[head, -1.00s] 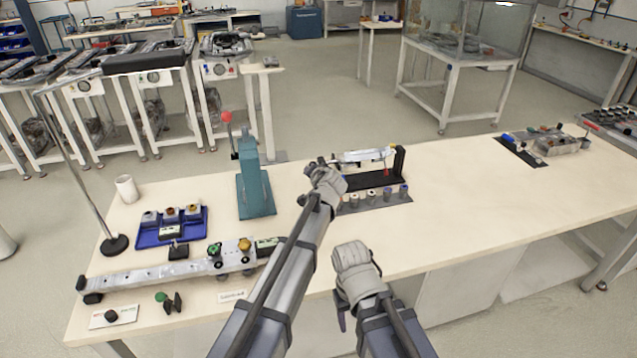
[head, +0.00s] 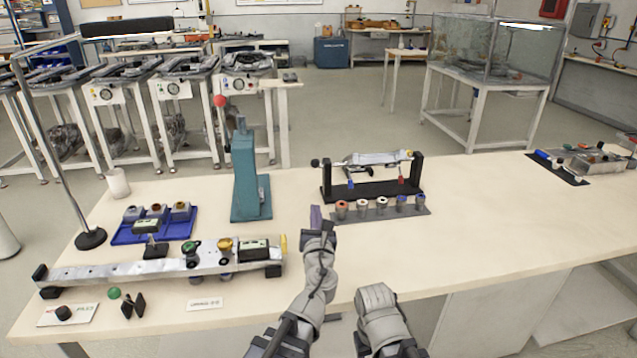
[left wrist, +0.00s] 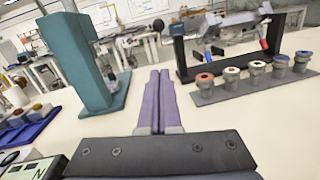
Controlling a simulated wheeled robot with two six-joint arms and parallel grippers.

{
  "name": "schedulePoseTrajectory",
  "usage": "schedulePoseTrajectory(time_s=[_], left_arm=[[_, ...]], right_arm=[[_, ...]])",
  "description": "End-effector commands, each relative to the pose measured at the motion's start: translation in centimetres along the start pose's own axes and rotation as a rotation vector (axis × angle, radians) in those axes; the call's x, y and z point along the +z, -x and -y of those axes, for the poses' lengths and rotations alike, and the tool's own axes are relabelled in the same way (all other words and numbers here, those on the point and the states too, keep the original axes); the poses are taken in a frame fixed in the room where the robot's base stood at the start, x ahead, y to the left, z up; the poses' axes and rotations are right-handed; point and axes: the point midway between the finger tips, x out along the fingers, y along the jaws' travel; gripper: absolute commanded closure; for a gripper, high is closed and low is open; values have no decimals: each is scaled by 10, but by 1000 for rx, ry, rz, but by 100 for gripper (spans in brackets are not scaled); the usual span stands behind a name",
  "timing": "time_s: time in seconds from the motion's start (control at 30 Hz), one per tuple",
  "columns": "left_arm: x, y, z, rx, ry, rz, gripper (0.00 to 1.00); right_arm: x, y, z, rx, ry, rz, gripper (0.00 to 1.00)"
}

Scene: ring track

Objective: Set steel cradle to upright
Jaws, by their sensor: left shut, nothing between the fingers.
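The steel cradle (head: 380,158) is a silver piece held between two black uprights on a black base (head: 372,190), with a black knob at its left end. It lies roughly level; a blue part (head: 350,183) and a red part (head: 402,181) hang beneath it. It also shows at the upper right of the left wrist view (left wrist: 235,22). My left gripper (head: 315,214) is in front and to the left of the stand, apart from it. Its purple fingers (left wrist: 158,100) are shut together and empty. My right arm shows at the bottom; its fingers are hidden.
A row of capped cylinders (head: 381,207) stands in front of the cradle. A teal press (head: 246,175) with a red knob is to the left. A blue tray (head: 120,236) and a long metal bar (head: 140,268) lie farther left.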

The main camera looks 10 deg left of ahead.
Motion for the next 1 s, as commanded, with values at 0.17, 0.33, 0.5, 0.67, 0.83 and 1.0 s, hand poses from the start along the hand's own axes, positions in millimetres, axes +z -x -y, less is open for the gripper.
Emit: schedulePoseTrajectory(time_s=[0.17, 0.33, 0.5, 0.67, 0.83, 1.0], left_arm=[[1, -3, 0, 0, 0, 0, 100], [1, -16, 1, 0, 1, -1, 100], [1, -40, 1, 2, 2, -1, 100], [1, -72, 2, 1, 2, -1, 100], [1, -108, 2, 1, 4, -1, 100], [26, -123, 0, 1, 4, -1, 100]], right_arm=[[0, 1, 0, 0, 0, 0, 40], [0, 2, 0, 0, 0, 0, 40], [0, 3, 0, 0, 0, 0, 40], [0, 4, 0, 0, 0, 0, 40], [0, 6, -1, 0, 0, 0, 40], [2, 31, -3, 0, 0, 0, 40]])
